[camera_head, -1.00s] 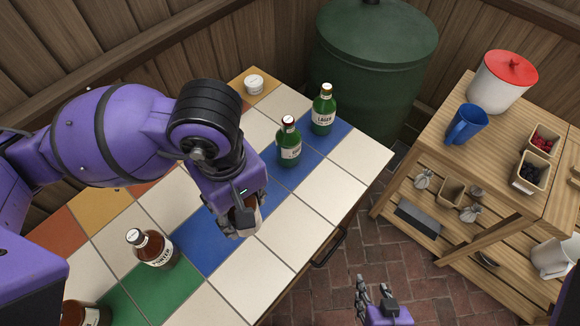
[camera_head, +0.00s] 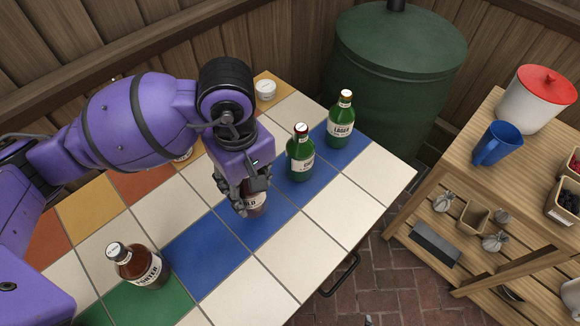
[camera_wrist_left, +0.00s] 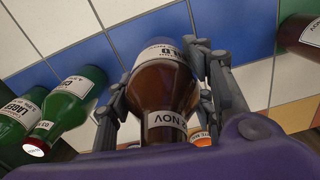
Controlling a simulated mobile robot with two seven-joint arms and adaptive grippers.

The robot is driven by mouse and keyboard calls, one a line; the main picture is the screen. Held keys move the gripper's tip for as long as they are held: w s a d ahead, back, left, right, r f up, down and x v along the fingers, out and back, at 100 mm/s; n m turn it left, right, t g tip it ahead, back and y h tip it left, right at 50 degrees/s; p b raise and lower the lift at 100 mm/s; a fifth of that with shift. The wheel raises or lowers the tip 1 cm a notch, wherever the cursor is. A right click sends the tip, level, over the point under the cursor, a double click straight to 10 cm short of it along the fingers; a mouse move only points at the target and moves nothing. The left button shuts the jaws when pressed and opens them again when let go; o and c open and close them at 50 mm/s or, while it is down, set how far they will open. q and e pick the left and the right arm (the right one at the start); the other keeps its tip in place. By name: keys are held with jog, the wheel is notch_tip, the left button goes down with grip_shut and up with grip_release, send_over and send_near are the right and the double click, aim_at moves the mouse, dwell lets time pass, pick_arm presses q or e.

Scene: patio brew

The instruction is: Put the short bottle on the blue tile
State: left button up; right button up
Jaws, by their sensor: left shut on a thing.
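My left gripper (camera_head: 243,203) is shut on a short brown bottle (camera_head: 257,201) with a pale label. The bottle is upright over the row of blue tiles (camera_head: 268,226), just in front of a green bottle. I cannot tell whether its base touches the tile. In the left wrist view the brown bottle (camera_wrist_left: 163,88) sits between the fingers (camera_wrist_left: 160,85), with blue tile (camera_wrist_left: 97,62) behind it. The fingers hide part of the bottle in the head view. My right gripper is not in view.
Two green bottles, a nearer one (camera_head: 300,160) and a lager (camera_head: 341,122), stand on blue tiles to the right. A brown porter bottle (camera_head: 137,264) stands at left front. A white-lidded jar (camera_head: 266,90) is at the back. White tiles (camera_head: 290,253) in front are clear.

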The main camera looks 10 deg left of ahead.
pick_arm(q)
jog(key=shift+w+f, duration=0.5)
jog(key=shift+f, duration=0.25)
jog(key=shift+w+a+f, duration=0.1)
jog(key=shift+f, duration=1.45)
jog(key=shift+f, duration=0.2)
jog(key=o, duration=1.7)
notch_tip(320, 180, up, 12)
jog(key=shift+r, duration=0.2)
